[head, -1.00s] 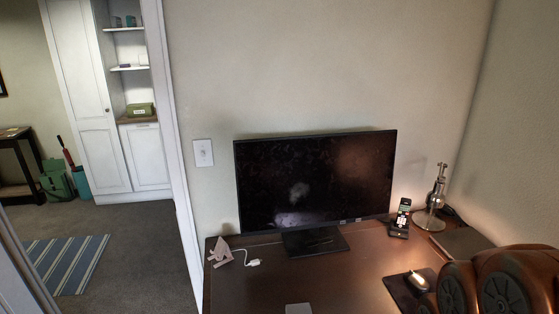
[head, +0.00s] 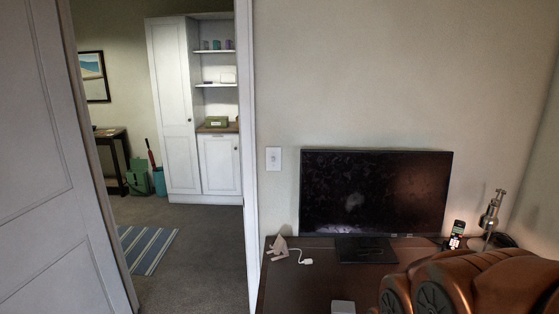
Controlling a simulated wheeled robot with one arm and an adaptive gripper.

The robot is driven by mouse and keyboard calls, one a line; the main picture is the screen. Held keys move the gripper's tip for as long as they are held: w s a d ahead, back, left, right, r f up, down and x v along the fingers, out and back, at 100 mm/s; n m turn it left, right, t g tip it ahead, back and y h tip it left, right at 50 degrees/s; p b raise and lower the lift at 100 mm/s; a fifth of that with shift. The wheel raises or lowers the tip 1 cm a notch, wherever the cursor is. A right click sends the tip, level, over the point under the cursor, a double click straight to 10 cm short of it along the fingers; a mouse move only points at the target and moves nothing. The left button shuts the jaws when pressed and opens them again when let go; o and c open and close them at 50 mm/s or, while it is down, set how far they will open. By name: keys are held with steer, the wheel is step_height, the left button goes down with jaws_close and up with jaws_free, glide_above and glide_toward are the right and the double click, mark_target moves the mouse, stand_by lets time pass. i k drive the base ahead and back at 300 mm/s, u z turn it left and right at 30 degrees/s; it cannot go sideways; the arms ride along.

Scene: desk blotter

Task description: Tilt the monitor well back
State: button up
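The monitor (head: 376,190) is a wide black screen on a dark stand (head: 364,250). It stands at the back of the brown desk (head: 310,285), close to the wall, in the right half of the head view. Its screen faces me and looks roughly upright; the exact tilt is hard to tell. My gripper is not in view. Large copper-brown rounded parts of my own arm fill the lower right and hide the front right of the desk.
A phone (head: 456,233) on its dock and a metal lamp (head: 492,213) stand right of the monitor. A pinkish angular object (head: 281,248), a white plug (head: 305,261) and a white box (head: 342,306) lie on the left part. A doorway opens at left.

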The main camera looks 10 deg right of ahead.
mark_target(351, 193)
steer(key=u, duration=2.05)
steer(key=i, duration=2.25)
steer(key=z, duration=2.55)
steer(key=i, duration=1.7)
